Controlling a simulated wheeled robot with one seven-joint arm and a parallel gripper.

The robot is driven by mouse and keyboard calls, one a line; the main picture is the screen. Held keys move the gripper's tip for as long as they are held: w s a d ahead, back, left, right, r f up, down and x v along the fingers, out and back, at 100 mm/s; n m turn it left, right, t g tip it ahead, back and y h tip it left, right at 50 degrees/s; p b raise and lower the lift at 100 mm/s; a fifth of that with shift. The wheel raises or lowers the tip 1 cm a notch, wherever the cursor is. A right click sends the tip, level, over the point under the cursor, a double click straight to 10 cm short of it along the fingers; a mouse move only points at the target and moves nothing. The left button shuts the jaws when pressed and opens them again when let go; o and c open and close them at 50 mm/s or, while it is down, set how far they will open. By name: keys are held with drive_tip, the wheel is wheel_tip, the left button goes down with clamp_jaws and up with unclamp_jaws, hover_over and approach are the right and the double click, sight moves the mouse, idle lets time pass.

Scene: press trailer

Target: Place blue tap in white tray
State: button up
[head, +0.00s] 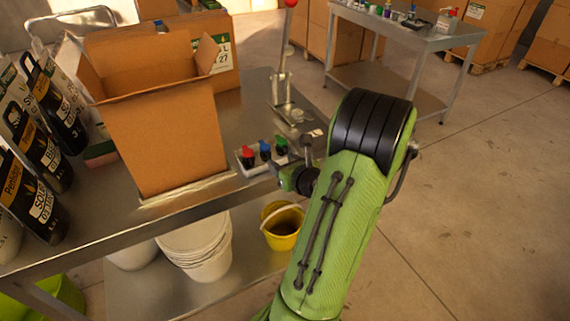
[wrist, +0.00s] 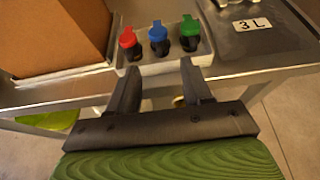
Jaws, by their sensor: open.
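The blue tap (head: 265,150) stands between a red tap (head: 248,156) and a green tap (head: 281,146) in the white tray (head: 254,171) on the metal table. In the wrist view, the blue tap (wrist: 158,38) is the middle one, with the red tap (wrist: 128,43) to its left and the green tap (wrist: 189,33) to its right. The white tray (wrist: 167,66) shows under them. My gripper (wrist: 157,76) is open and empty, its two fingers apart and pointing toward the tray, short of the taps. In the head view my gripper is partly hidden by my arm.
A large open cardboard box (head: 165,140) stands left of the tray. Black-labelled bottles (head: 50,115) stand at the far left. A metal press with a red knob (head: 290,4) stands behind the tray. A yellow bucket (head: 282,232) and white buckets (head: 197,246) sit on the lower shelf.

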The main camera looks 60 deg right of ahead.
drive_tip(key=w+a+r+n+g+y, duration=0.15)
drive_tip(key=w+a+n+y, duration=0.25)
drive_tip(key=a+n, duration=0.6)
drive_tip(key=w+a+r+n+y, duration=0.2)
drive_tip(key=w+a+n+y, duration=0.1)
drive_tip(key=a+n, duration=0.65)
drive_tip(key=s+a+r+n+g+y, duration=0.1)
drive_tip(key=s+a+r+n+g, duration=0.2)
drive_tip(key=a+n, duration=0.75)
drive_tip(key=s+a+r+n+g+h, duration=0.1)
drive_tip(key=s+a+r+n, duration=0.2)
drive_tip(key=s+n, duration=0.8)
drive_tip(key=shift+a+n, duration=0.6)
drive_tip(key=shift+w+g, duration=0.1)
drive_tip(key=shift+g, duration=0.15)
